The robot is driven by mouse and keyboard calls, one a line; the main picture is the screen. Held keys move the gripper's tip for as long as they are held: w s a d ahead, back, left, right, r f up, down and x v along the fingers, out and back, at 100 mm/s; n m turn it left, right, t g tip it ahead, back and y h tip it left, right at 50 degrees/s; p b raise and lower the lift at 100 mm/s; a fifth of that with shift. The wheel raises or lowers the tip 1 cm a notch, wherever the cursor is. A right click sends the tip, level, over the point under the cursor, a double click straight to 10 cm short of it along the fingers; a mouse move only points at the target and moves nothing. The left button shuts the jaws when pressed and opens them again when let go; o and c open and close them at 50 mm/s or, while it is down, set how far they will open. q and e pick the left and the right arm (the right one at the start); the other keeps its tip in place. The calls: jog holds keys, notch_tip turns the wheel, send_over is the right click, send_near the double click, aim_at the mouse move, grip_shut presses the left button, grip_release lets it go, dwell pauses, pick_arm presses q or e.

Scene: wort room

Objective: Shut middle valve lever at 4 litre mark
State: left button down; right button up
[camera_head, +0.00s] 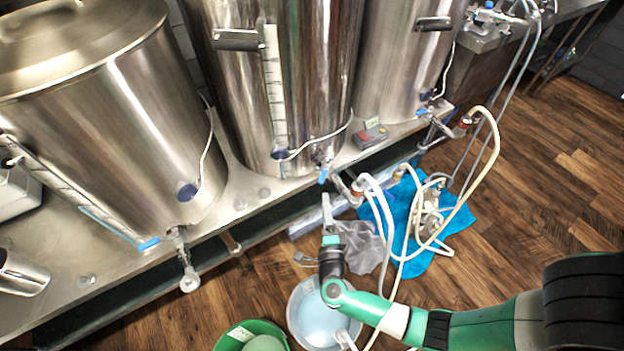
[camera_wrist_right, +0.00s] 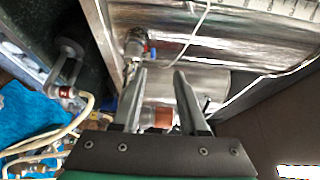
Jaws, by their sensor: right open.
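The middle steel kettle (camera_head: 275,60) stands on the steel bench and has a pale vertical scale (camera_head: 274,75) on its front; the level and its marks are too small to read. Its outlet valve with a blue lever (camera_head: 323,176) sits low on the front right, with a hose joined at the outlet. My right gripper (camera_head: 326,202) is just below the valve, pointing up at it, apart from the lever in the picture. In the right wrist view its fingers (camera_wrist_right: 160,74) are open and empty, and the valve's blue lever (camera_wrist_right: 152,53) shows beyond them. My left gripper is in neither view.
Similar kettles stand left (camera_head: 100,120) and right (camera_head: 405,60). A small grey-and-red device (camera_head: 370,135) lies on the bench (camera_head: 250,205). Pale hoses (camera_head: 478,180) loop over a blue cloth (camera_head: 400,215) and a pump on the floor. A bucket (camera_head: 296,312) and a green tub (camera_head: 228,342) stand below.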

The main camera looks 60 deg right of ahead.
aim_at(323, 176)
jog(key=b+x, duration=0.1)
jog(key=x, duration=0.2)
jog(key=f+b+x, duration=0.1)
jog(key=x, duration=0.2)
jog(key=b+x, duration=0.2)
jog(key=x, duration=0.2)
jog(key=shift+f, duration=0.25)
jog(key=shift+w+d+r, duration=0.15)
jog(key=shift+w+d, duration=0.15)
jog(key=shift+d, duration=0.2)
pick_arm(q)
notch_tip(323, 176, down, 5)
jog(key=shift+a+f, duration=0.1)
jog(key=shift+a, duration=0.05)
pick_arm(e)
jog(key=shift+c, duration=0.3)
grip_shut()
